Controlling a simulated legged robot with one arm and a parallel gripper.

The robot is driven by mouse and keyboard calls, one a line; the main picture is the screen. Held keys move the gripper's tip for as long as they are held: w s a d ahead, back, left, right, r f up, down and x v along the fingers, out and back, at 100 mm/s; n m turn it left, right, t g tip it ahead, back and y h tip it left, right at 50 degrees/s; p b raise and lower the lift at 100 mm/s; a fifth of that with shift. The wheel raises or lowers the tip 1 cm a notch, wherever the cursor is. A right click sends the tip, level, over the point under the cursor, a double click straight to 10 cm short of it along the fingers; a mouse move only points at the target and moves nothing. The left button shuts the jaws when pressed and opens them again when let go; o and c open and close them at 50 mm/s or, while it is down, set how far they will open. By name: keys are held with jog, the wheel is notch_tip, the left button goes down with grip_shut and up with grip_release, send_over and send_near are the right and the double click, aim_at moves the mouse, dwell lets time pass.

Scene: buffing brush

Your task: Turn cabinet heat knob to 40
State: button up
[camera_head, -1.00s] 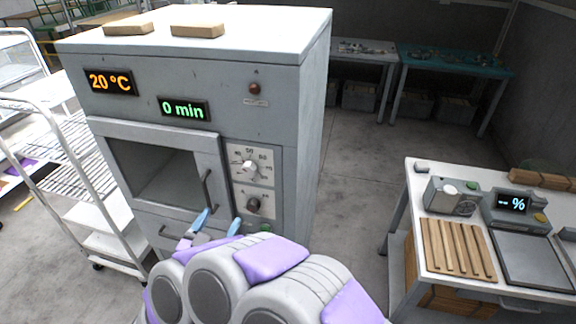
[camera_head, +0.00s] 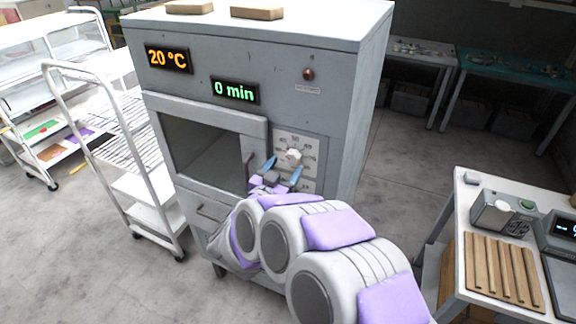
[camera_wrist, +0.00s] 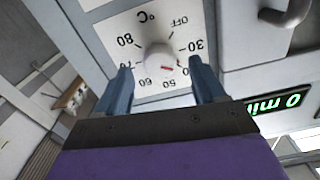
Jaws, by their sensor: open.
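The grey cabinet (camera_head: 330,110) stands ahead, its orange display (camera_head: 168,59) reading 20 °C. The white heat knob (camera_head: 293,155) sits on a pale dial plate on its front. In the wrist view the heat knob (camera_wrist: 160,58) appears between my fingers, beyond their tips. A red mark shows on its lower right there. The dial is turned in that view, with OFF, 30, 50, 60, 70 and 80 visible; the 40 is largely hidden by the right finger. My gripper (camera_head: 283,169) has two blue fingers, open and empty, just below the knob. The wrist view also shows my gripper (camera_wrist: 162,80).
A green display (camera_head: 235,91) reads 0 min. The cabinet's door handle (camera_head: 249,172) is close left of my gripper; in the wrist view a handle (camera_wrist: 286,12) is at upper right. A white rack trolley (camera_head: 120,150) stands left. A worktable (camera_head: 462,235) stands right, with floor between.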

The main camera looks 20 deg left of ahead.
aim_at(290, 161)
jog(key=shift+w+d, duration=0.1)
jog(key=shift+w, duration=1.4)
jog(key=c, duration=1)
jog(key=shift+c, duration=0.3)
